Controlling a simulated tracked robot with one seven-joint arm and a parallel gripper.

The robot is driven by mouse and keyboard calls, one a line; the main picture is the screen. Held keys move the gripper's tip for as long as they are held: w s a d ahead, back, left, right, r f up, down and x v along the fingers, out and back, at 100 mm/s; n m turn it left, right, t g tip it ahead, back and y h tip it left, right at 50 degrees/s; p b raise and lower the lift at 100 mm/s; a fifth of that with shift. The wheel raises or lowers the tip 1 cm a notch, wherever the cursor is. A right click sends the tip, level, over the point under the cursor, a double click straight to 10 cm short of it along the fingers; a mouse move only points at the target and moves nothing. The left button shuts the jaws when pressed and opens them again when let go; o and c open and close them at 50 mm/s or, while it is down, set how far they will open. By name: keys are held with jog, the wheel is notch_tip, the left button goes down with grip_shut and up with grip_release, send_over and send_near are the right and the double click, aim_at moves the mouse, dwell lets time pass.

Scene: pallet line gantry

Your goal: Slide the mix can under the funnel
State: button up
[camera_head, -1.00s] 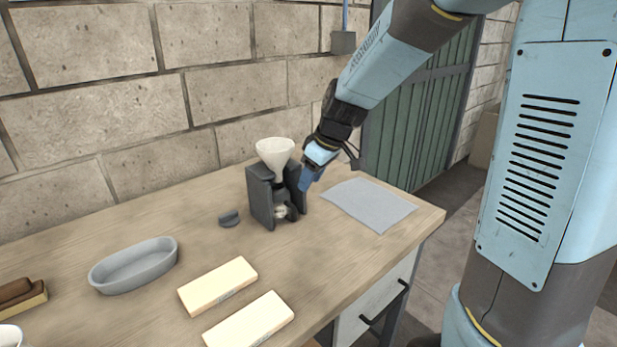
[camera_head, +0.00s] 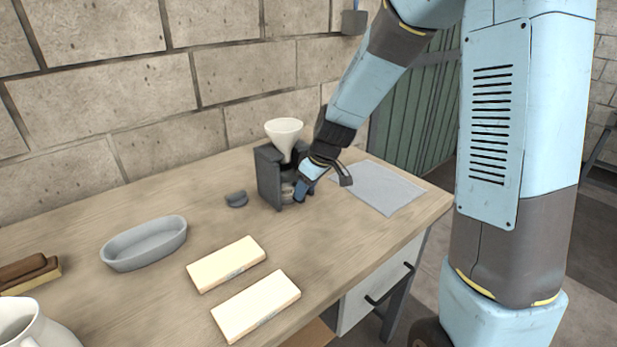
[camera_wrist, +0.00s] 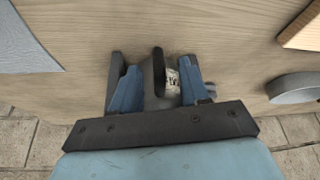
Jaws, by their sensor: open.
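The white funnel (camera_head: 284,134) sits upright in a dark grey stand (camera_head: 268,181) on the wooden bench. The mix can (camera_head: 287,188) is low at the stand, mostly hidden by my gripper and the stand. My gripper (camera_head: 301,191) is low at the stand's front right, pointing down. In the wrist view, my gripper (camera_wrist: 158,88) is open, its blue fingers apart. A dark upright piece with a rounded end and a pale patterned surface, seemingly the can (camera_wrist: 172,80), show between the fingers. I cannot tell whether the fingers touch them.
A grey cloth or mat (camera_head: 380,188) lies right of the stand. A grey oval dish (camera_head: 145,243), two pale blocks (camera_head: 227,264), brown bars (camera_head: 28,270) and a white jug (camera_head: 35,325) stand further left and front. A brick wall rises behind.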

jog(key=shift+x, duration=1.45)
grip_shut()
grip_release()
jog(key=v, duration=1.3)
jog(key=shift+r, duration=0.3)
jog(key=shift+s+d, duration=0.1)
jog(key=shift+d, duration=0.05)
